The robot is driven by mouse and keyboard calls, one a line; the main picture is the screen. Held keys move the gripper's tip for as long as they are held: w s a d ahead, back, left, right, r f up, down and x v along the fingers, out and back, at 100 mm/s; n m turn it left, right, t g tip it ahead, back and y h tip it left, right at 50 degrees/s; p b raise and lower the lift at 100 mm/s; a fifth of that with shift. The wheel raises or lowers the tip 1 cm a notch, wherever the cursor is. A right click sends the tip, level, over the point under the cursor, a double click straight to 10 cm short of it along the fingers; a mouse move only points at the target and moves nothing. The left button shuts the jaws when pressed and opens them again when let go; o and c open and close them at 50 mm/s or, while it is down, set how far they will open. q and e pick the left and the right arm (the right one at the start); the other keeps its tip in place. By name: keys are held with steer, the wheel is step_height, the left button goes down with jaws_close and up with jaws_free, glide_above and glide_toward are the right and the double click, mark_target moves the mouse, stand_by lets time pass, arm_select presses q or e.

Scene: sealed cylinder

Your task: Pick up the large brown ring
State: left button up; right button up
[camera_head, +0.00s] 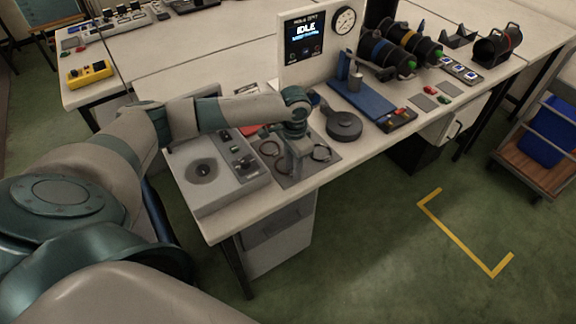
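A small brownish ring (270,148) lies on a grey mat (290,181) near the table's front edge. A darker ring (321,153) lies on the same mat, to the right. I cannot tell for sure which of the two is the large brown one. My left gripper (293,170) points down over the mat between the two rings, close to its surface. The fingers are small here and partly hidden by the wrist, so I cannot tell their opening. Both rings appear to lie on the mat, outside the fingers. My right gripper is not in view.
A grey box with a round dial (203,171) stands left of the mat. A dark round disc (343,125) and a blue plate (366,104) lie to the right. An upright panel reading IDLE (304,40) stands behind. Black cylinders (386,55) lie further right.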

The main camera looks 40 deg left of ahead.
arm_select(q)
jaws_close()
steer(key=shift+r, duration=0.15)
stand_by(0.4)
steer(key=shift+r+b, duration=0.35)
steer(key=shift+r, duration=0.15)
step_height(320, 180, up, 2)
steer(key=shift+r+b, duration=0.25)
steer(key=shift+b, duration=0.2)
steer(key=s+d+r+b, duration=0.1)
steer(key=s+d+r, duration=0.1)
steer(key=d, duration=0.3)
steer(key=s+d+r+b, duration=0.1)
steer(key=s+d+r, duration=0.1)
steer(key=d+r, duration=0.3)
steer(key=shift+s+d+r, duration=0.15)
steer(key=shift+s+d, duration=0.2)
